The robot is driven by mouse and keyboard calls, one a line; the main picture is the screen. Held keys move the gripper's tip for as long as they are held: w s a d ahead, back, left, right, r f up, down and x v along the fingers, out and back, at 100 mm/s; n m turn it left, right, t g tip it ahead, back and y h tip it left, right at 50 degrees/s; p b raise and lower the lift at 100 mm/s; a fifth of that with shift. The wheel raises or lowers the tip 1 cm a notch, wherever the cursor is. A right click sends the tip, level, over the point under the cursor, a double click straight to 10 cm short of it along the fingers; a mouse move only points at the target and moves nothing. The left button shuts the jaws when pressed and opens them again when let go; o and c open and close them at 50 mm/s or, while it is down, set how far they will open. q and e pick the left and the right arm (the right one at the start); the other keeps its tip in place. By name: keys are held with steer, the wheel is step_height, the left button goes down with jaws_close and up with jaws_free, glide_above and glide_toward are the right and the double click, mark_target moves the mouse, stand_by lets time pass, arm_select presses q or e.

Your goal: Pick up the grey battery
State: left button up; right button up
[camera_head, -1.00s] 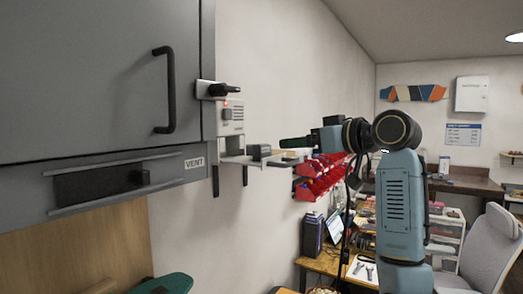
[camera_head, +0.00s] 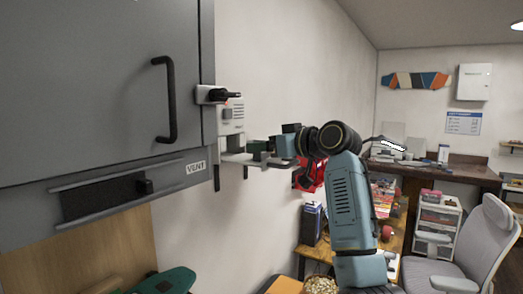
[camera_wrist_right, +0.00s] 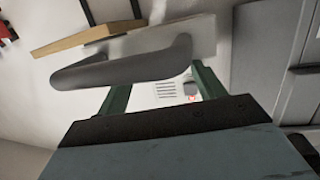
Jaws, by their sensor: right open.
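A light grey box with vent slots (camera_head: 232,115) is on the wall beside the cabinet, above a small grey shelf (camera_head: 238,159). My right gripper (camera_head: 259,150) is at this shelf. Its dark green fingers overlap the spot of a small dark grey block, possibly the battery, and I cannot separate the two. In the right wrist view the gripper (camera_wrist_right: 162,85) is open. A grey rounded piece (camera_wrist_right: 115,70) crosses in front of its fingertips; I cannot tell whether it is the battery or a shelf edge. The vented box shows between the fingers. My left gripper is out of view.
A large grey cabinet (camera_head: 90,75) with a black handle (camera_head: 167,100) fills the left. Red bins (camera_head: 309,174) hang on the wall behind my right arm. A desk (camera_head: 318,250), a drawer unit (camera_head: 438,222) and a grey chair (camera_head: 478,250) stand at the right.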

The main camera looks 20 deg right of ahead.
steer(key=shift+c, duration=0.2)
steer(key=c, duration=1)
steer(key=shift+c, duration=0.2)
